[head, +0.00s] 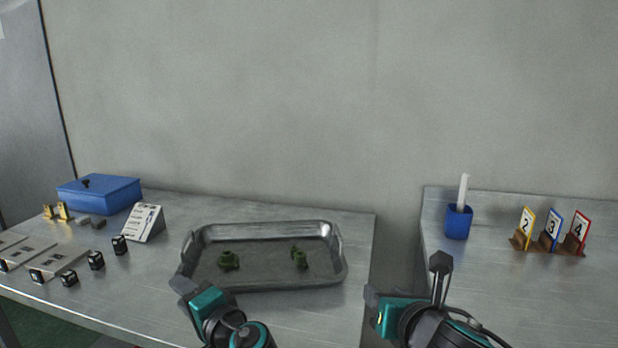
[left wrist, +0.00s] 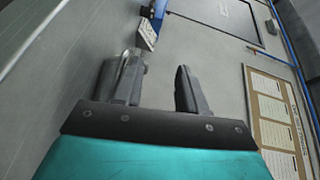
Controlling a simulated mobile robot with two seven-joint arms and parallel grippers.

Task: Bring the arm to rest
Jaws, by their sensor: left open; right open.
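My left gripper (head: 184,285) is at the front left corner of the metal tray (head: 262,285) in the head view. In the left wrist view its two fingers (left wrist: 155,88) stand apart with nothing between them. My right gripper (head: 405,283) is low in the head view, in front of the gap between the two tables and the right table's left edge. Its fingers are spread and hold nothing. I cannot tell whether the left gripper touches the tray.
A blue box (head: 100,194), a card stand (head: 145,223) and several small dark cubes (head: 119,244) are on the left table. A blue cup (head: 458,222) with a white stick and numbered cards (head: 552,230) stand on the right table. A paper-covered board (left wrist: 280,125) shows in the wrist view.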

